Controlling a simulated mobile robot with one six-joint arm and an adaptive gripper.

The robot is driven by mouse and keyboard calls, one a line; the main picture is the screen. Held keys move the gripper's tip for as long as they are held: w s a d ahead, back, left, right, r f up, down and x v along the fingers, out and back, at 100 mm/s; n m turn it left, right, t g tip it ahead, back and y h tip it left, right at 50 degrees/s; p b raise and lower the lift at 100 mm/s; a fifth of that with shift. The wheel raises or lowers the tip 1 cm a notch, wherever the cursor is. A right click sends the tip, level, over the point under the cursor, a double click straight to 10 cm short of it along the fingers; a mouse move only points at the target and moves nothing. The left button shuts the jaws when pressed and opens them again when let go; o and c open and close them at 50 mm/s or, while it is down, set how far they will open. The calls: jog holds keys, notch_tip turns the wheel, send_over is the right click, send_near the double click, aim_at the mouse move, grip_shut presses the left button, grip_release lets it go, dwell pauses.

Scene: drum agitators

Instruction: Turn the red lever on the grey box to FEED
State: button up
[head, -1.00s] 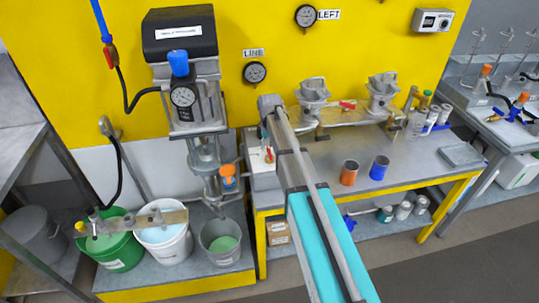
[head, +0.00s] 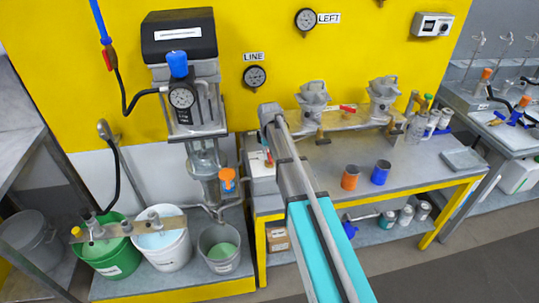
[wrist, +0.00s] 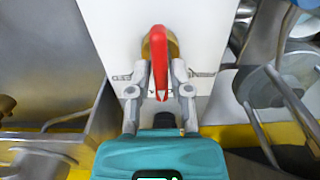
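The grey box (head: 262,170) stands at the left end of the workbench in the head view, partly behind my arm. Its red lever (head: 268,160) shows small there. In the wrist view the red lever (wrist: 159,62) sits on a brass hub on the box's pale face (wrist: 110,25), its tip toward my gripper. My gripper (wrist: 160,78) is open, with one finger on each side of the lever. A narrow gap shows beside the lever; contact is unclear. Lettering on both sides is partly hidden by the fingers and unreadable. My gripper is mostly hidden in the head view.
A pump unit (head: 180,35) with hoses stands left of the box, above several buckets (head: 162,245). An orange can (head: 350,178) and a blue can (head: 380,172) stand on the bench at right. Metal fittings (head: 314,100) stand behind them. The bench front is mostly clear.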

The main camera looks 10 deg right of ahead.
grip_shut()
jog(key=shift+m, duration=0.3)
jog(key=m, duration=0.8)
jog(key=shift+m, duration=0.3)
dwell(0.4)
jog(key=o, duration=0.5)
grip_release()
jog(key=shift+o, duration=0.2)
